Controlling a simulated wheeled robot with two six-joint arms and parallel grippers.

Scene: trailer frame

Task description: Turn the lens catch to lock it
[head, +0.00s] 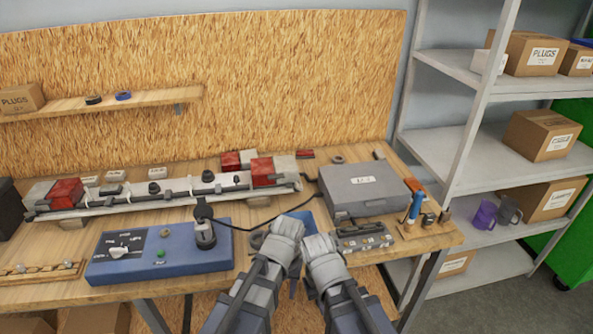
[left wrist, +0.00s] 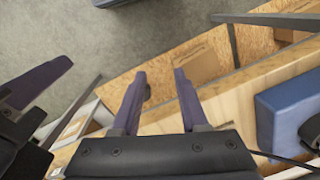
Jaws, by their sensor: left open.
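A long pale light bar (head: 165,197) lies across the back of the bench in the head view. It carries a red lens (head: 66,192) at its left end and a red lens (head: 263,171) at its right end. The lens catch is too small to make out. My left gripper (left wrist: 159,75) is open and empty in the left wrist view, over the bench's front edge and the floor. My right gripper (left wrist: 32,95) shows partly at the left of that view; its opening is unclear. Both arms are folded near the bench front, apart from the light bar.
A blue test box (head: 160,248) with a knob stands at the front left, a black plug and cable on it. A grey case (head: 362,190), a socket tray (head: 362,238) and a blue-handled tool (head: 415,207) are to the right. Metal shelves (head: 470,155) stand beyond.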

